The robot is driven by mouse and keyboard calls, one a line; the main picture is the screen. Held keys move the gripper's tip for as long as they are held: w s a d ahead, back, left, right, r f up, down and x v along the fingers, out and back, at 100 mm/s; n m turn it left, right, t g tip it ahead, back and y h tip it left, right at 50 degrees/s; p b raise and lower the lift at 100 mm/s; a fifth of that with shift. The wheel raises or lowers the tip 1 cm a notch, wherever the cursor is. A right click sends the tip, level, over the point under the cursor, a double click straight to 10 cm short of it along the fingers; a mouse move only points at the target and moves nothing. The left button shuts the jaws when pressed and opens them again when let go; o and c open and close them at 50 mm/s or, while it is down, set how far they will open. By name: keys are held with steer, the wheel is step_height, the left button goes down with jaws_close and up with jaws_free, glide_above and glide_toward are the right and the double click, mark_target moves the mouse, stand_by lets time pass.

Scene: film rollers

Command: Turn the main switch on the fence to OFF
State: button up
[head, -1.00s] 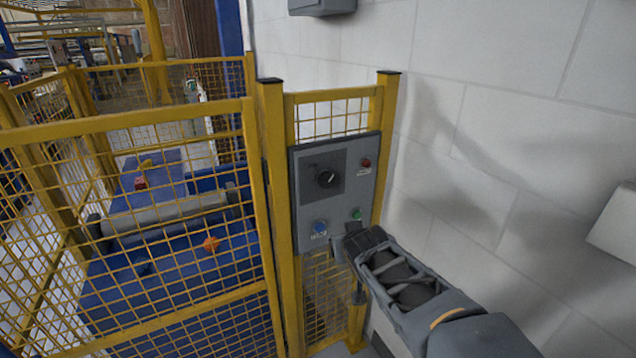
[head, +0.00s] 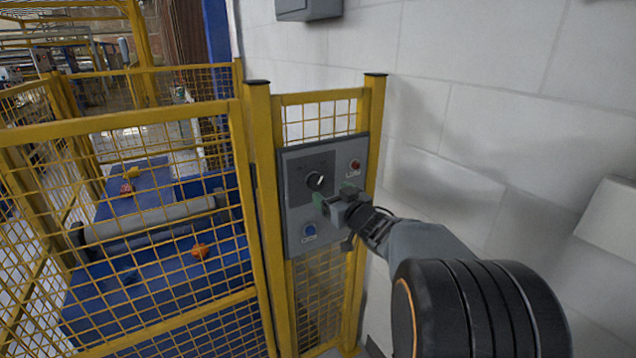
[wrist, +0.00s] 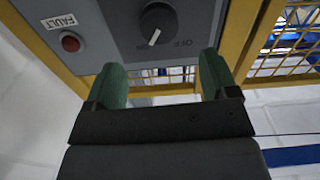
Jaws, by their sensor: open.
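The main switch is a round black knob (head: 314,180) on a dark square plate, on the grey control panel (head: 296,222) of the yellow fence. In the wrist view the knob (wrist: 158,22) is at the top centre. Its white mark points down and slightly left there, and faint lettering that looks like OFF (wrist: 181,42) is to the right of the mark. My gripper (head: 335,195) is in front of the panel, just right of and below the knob. In the wrist view its green fingers (wrist: 163,78) are apart and empty, with the knob beyond their tips, not between them.
A red FAULT button or lamp (wrist: 70,42) is beside the switch and shows in the head view (head: 354,166). A blue button (head: 309,230) is lower on the panel. Yellow fence posts (head: 265,200) flank the panel. A white block wall (head: 470,130) is at right.

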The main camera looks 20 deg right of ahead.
mark_target(318, 182)
steer(key=w, duration=0.5)
steer(key=w+a, duration=0.1)
steer(key=w, duration=0.2)
steer(key=shift+p, duration=0.4)
steer(key=shift+c, duration=0.5)
